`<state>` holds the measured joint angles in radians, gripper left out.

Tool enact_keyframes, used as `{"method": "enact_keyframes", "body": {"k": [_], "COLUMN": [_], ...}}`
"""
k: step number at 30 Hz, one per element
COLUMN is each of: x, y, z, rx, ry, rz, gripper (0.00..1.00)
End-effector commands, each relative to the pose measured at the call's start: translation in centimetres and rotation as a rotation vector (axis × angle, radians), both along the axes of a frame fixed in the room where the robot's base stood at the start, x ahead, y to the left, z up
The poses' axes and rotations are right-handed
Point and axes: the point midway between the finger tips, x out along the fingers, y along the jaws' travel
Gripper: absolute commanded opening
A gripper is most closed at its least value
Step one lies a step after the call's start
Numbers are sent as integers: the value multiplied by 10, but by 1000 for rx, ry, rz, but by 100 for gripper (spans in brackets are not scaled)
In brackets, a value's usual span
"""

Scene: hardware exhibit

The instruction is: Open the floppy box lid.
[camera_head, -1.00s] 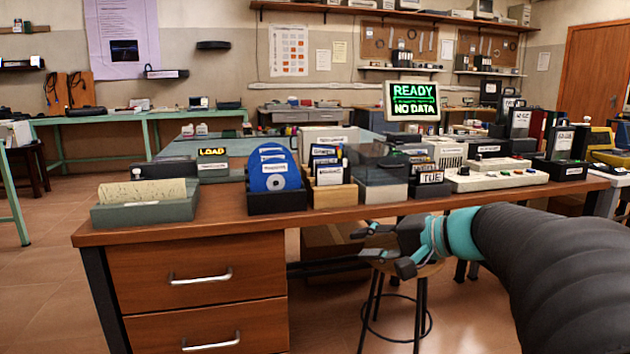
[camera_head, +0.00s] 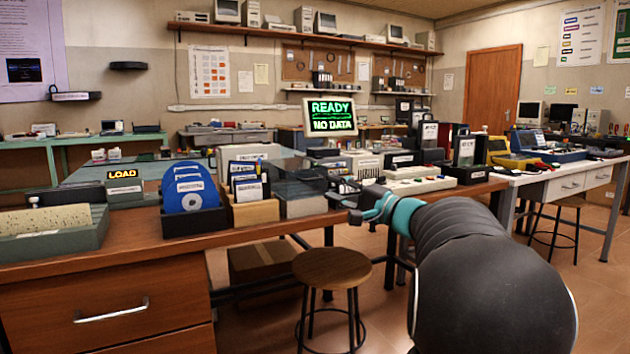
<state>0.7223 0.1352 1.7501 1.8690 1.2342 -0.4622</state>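A box with a smoky see-through top (camera_head: 298,190), which looks like the floppy box, stands near the desk's front edge in the head view. Its pale lower part shows below the dark lid, and the lid looks closed. My gripper (camera_head: 346,208) is just right of the box, in front of the desk edge, at about the height of the box. Its fingers look apart with nothing between them. I cannot tell whether a finger touches the box.
Left of the box are a wooden card holder (camera_head: 255,211), a black bin of blue discs (camera_head: 192,220) and a grey card tray (camera_head: 45,247). Control panels (camera_head: 418,186) sit to the right. A stool (camera_head: 332,268) stands below my gripper.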

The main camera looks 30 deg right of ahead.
Motion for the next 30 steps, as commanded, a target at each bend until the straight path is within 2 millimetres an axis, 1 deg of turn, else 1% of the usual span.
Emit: {"method": "enact_keyframes", "body": {"k": [1, 3, 6, 10, 15, 23, 24, 26, 27, 28, 30], "x": [9, 21, 34, 47, 56, 57, 57, 57, 57, 57, 57], "y": [6, 11, 17, 22, 26, 27, 27, 27, 27, 27, 27], "z": [2, 4, 7, 9, 10, 10, 10, 10, 10, 10, 10], "rx": [0, 0, -1, -1, 0, -1, -1, 0, -1, -1, 0], "ry": [0, 1, 0, 1, 1, 0, 0, 1, 0, 0, 1], "rz": [4, 4, 4, 2, 0, 0, 0, 0, 0, 0, 0], "gripper": [33, 33, 33, 33, 33, 33, 30, 15, 5, 0, 0]}}
